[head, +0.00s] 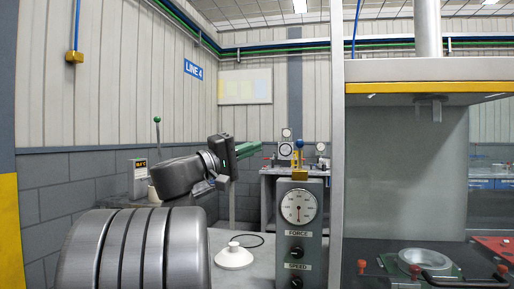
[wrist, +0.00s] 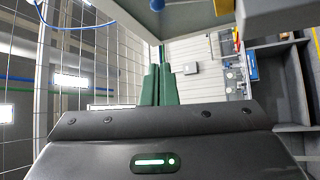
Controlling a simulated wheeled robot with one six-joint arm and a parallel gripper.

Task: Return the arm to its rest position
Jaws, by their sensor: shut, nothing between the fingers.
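My arm shows in the head view left of centre, a dark link reaching to the right with the wrist raised. My gripper (head: 258,147) has green fingers that point to the right. It is empty and held in the air, above the level of the grey bench top (head: 262,272). In the wrist view the two green fingers of my gripper (wrist: 158,72) lie close together with nothing between them. No object touches the fingertips.
A grey box with a FORCE dial (head: 298,206) stands near the centre. Right of it is a press frame (head: 338,130) over a round metal fixture (head: 412,258). A white cone-shaped piece (head: 233,257) sits on the bench. Open air surrounds the gripper.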

